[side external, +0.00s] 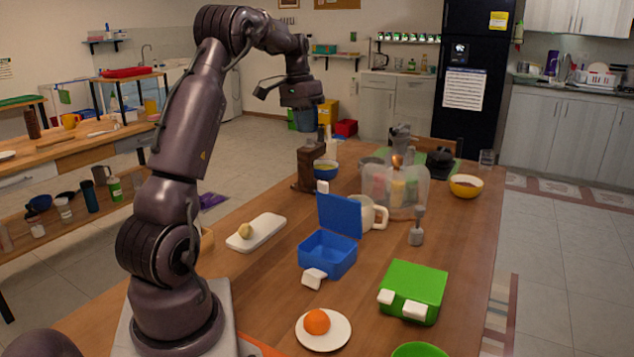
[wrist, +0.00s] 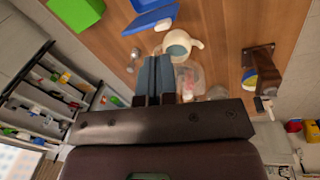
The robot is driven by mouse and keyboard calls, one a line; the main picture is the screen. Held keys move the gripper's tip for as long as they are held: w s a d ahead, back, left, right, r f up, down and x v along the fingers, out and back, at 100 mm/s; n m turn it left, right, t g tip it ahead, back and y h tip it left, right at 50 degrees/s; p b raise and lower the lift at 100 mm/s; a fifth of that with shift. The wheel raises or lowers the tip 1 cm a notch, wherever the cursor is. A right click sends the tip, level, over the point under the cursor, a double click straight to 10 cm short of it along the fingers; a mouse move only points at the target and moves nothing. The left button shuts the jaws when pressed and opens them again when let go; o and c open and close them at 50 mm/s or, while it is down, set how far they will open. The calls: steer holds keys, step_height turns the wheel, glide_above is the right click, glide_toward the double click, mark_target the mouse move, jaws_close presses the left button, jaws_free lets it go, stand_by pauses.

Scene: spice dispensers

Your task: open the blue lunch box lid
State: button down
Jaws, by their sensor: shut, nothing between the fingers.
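The blue lunch box (side external: 327,260) sits on the wooden table in the side external view. Its lid (side external: 340,214) stands raised at the back edge, leaning slightly back, so the box is open. A white latch (side external: 314,277) is at the box's front. The blue lunch box also shows at the top of the wrist view (wrist: 150,20), partly cut off. My gripper (side external: 306,127) is high above the far left of the table, well away from the box. In the wrist view my gripper's fingers (wrist: 154,62) are together, with nothing between them.
A shut green lunch box (side external: 413,287) is right of the blue one. A beige mug (side external: 372,215) and a clear container (side external: 408,190) stand behind it. A white board (side external: 256,232) lies left, and a plate with an orange (side external: 317,321) is in front. A brown dispenser (side external: 310,167) stands farther back.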

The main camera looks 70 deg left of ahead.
steer(key=s+d+f+m+t+y, duration=0.35)
steer(key=d+f+m, duration=0.4)
steer(key=m, duration=0.55)
steer(key=w+a+f+m+y, duration=0.1)
steer(key=w+a+f+m, duration=0.1)
steer(key=w+a+f, duration=0.3)
steer(key=shift+w+a+f+m, duration=0.35)
steer(key=shift+f+m, duration=0.05)
steer(key=shift+f, duration=0.8)
steer(key=shift+g, duration=0.25)
